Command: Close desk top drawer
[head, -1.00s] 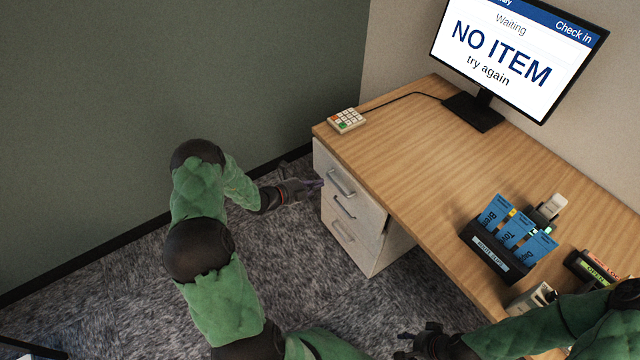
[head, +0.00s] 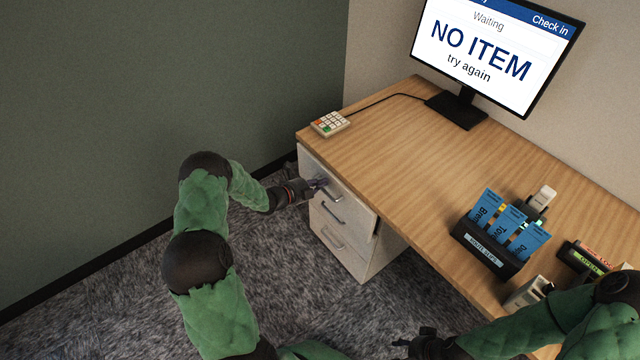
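The desk's top drawer (head: 353,199) is the uppermost pale front in the drawer unit under the left end of the desk. Its front seems to stand slightly out from the drawers below, but the exact gap is hard to judge. My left gripper (head: 319,184) is at the left part of this front, beside the top drawer handle (head: 332,191), and partly covers it. I cannot tell whether it touches the front or whether its fingers are open. My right gripper (head: 412,342) is low in the view, in front of the desk and away from the drawers, its fingers unclear.
The wooden desk (head: 400,150) carries a keypad (head: 330,123), a monitor (head: 490,60) reading "NO ITEM try again", and a black holder (head: 487,249) with blue cards. Lower drawers (head: 335,240) sit beneath the top one. Carpet left of the unit is clear up to the green wall.

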